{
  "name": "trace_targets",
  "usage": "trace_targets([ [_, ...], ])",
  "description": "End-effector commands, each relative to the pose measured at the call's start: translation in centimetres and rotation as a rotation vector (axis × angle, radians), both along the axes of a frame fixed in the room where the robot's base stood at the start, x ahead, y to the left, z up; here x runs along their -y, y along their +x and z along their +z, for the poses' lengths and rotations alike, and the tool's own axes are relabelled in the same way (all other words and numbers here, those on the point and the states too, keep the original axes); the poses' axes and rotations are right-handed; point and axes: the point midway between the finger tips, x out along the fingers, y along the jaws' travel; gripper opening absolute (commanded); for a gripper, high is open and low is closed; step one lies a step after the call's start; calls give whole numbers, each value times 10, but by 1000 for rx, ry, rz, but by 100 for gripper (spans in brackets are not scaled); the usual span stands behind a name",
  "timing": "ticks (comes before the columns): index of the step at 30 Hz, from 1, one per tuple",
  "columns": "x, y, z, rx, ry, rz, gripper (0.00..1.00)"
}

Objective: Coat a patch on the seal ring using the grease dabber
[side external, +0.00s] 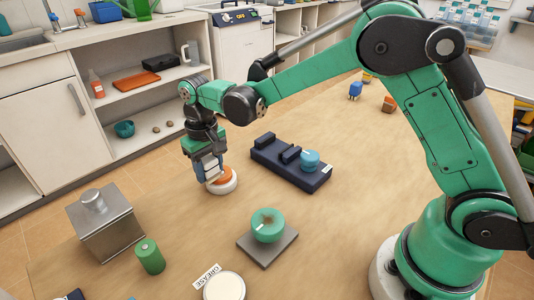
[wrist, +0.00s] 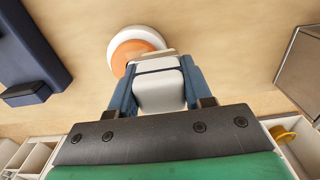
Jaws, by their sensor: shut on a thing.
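My gripper (side external: 208,172) has blue fingers shut on a pale block-shaped piece, seemingly the grease dabber (wrist: 157,85). Just beyond its end is an orange disc on a round white base (side external: 226,188), also in the wrist view (wrist: 112,48); I cannot tell whether the held piece touches it. A teal ring, seemingly the seal ring (side external: 267,226), lies on a grey square plate (side external: 265,252), right of and nearer the camera than my gripper. A round, pale-topped grease tin (side external: 224,288) sits at the bottom edge beside a "GREASE" label (side external: 207,276).
A navy tray (side external: 268,158) with a blue round piece (side external: 310,160) stands right of my gripper. A metal box (side external: 105,226) and green cylinder (side external: 150,257) stand front left. Small blue (side external: 355,91) and orange (side external: 389,104) items lie far right. Bare table separates tray and plate.

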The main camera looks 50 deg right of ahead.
Motion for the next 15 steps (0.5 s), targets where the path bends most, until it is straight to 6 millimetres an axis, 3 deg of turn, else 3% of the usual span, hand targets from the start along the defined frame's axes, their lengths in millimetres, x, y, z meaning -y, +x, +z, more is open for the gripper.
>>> trace_targets([
  [1, -5, -1, 0, 0, 0, 3, 2],
  [15, 40, 4, 0, 0, 0, -2, 2],
])
